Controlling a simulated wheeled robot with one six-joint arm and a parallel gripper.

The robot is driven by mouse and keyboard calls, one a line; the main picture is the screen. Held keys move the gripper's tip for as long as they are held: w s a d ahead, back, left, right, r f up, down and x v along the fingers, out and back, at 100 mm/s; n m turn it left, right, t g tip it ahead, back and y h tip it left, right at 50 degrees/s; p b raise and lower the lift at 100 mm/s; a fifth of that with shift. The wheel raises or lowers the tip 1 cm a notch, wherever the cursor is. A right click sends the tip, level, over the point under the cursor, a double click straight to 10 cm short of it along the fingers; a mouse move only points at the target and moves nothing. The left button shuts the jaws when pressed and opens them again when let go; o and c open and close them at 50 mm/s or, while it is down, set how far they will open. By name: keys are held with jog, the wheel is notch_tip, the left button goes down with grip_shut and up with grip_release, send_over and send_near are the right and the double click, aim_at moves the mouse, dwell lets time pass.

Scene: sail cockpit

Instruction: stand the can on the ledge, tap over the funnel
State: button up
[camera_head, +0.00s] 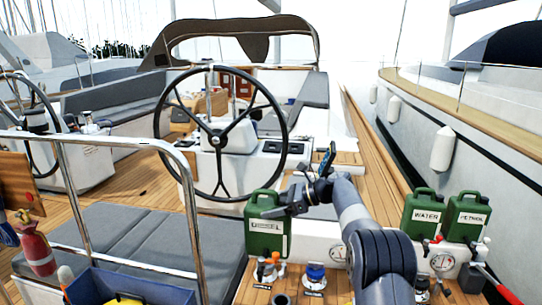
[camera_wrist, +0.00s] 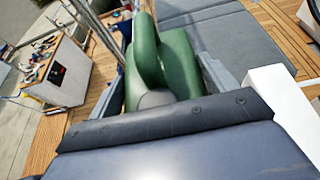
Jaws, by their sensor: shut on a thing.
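A green can (camera_head: 266,227) with a white label, which seems to read DIESEL, is upright at the middle of the head view. My gripper (camera_head: 285,209) is shut on its upper part from the right. In the wrist view the green can (camera_wrist: 178,62) and its curved handle fill the space between the fingers. No tap shows on it; its underside is hard to judge against the ledge behind. Below it are deck fittings: one with an orange part (camera_head: 268,268) and one with a blue cap (camera_head: 314,275). I cannot tell which is the funnel. A white ledge (camera_head: 322,248) runs beside the can.
Two more green cans, marked WATER (camera_head: 425,215) and PETROL (camera_head: 466,218), stand at the right.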

jog(key=shift+w+d+f, duration=0.1)
jog(key=shift+d+f, duration=0.4)
jog(key=shift+f, duration=0.1)
jog(key=s+d+f+m+t, duration=0.1)
jog(key=s+d+f+t, duration=0.1)
jog(key=s+d+f, duration=0.4)
jog(key=s+d+f+m+t, duration=0.15)
jog(key=d+f, duration=0.25)
jog(key=f, duration=0.4)
jog(key=s+d+f+m+t+h, duration=0.2)
jog(key=s+d+f+m, duration=0.15)
jog(key=s+f, duration=0.75)
notch_tip(320, 180, up, 13)
jog(key=m+t+h, duration=0.5)
jog(key=m+h, duration=0.1)
jog(key=h, duration=0.1)
jog(key=shift+w+f+m, duration=0.15)
jog(key=shift+f+m, duration=0.05)
jog(key=shift+m, duration=0.1)
jog(key=shift+d, duration=0.15)
